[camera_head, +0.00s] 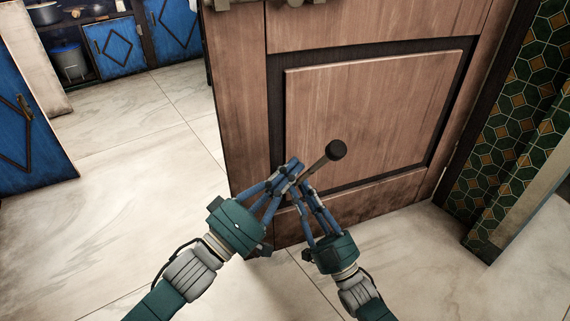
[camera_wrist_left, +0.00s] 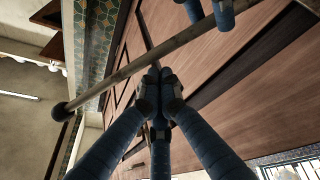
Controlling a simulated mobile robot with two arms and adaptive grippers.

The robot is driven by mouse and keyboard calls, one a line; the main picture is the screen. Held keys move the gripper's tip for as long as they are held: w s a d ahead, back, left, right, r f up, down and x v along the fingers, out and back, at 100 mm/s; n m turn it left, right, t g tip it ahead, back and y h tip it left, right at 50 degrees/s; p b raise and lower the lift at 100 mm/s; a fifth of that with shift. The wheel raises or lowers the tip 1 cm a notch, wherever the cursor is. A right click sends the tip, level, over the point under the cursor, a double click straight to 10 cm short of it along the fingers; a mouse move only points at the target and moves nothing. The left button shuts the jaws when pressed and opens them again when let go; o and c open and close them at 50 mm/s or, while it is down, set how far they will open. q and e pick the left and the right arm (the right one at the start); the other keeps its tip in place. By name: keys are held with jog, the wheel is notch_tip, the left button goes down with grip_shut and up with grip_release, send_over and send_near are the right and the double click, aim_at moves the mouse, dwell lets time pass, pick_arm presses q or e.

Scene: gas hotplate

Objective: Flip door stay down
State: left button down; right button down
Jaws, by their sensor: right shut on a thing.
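The door stay (camera_head: 320,165) is a thin metal rod with a dark round rubber end, near the lower part of the wooden door (camera_head: 370,110). It points away from the door's left edge, up and to the right in the head view. In the left wrist view the rod (camera_wrist_left: 130,70) crosses diagonally. My right gripper (camera_head: 302,187) is shut on the rod near its lower end; its blue fingers hide part of it. My left gripper (camera_head: 293,164) has its fingertips together, close beside the rod. In the left wrist view these fingertips (camera_wrist_left: 159,88) hold nothing visible; contact with the rod is unclear.
A green patterned tiled wall (camera_head: 520,110) stands right of the door. Pale floor (camera_head: 130,200) is clear to the left. Blue cabinets (camera_head: 115,45) stand at the back left, and a blue door (camera_head: 30,140) is at the left edge.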

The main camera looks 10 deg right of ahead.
dwell(0.6)
jog(key=c, duration=1.6)
grip_release()
